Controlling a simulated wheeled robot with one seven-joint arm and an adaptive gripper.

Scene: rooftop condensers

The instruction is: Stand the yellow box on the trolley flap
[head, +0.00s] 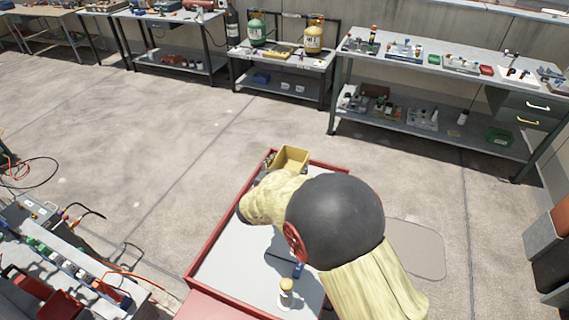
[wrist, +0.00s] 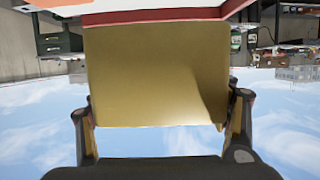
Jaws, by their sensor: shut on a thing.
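The yellow box (head: 291,158) shows at the far end of the red-rimmed trolley (head: 212,250), its open top facing up in the head view. In the wrist view the box (wrist: 155,75) fills the middle. My gripper (wrist: 162,108) has one finger on each side of it and is shut on it. A red and white edge (wrist: 150,16) crosses the top of the wrist view, right against the box in the picture; I cannot tell whether they touch.
A white, yellow-topped piece (head: 286,292) and a small blue item (head: 299,269) are on the trolley's grey top. A cluttered bench (head: 45,265) stands at left. Workbenches (head: 440,65) and gas cylinders (head: 313,36) line the back. The floor between is clear.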

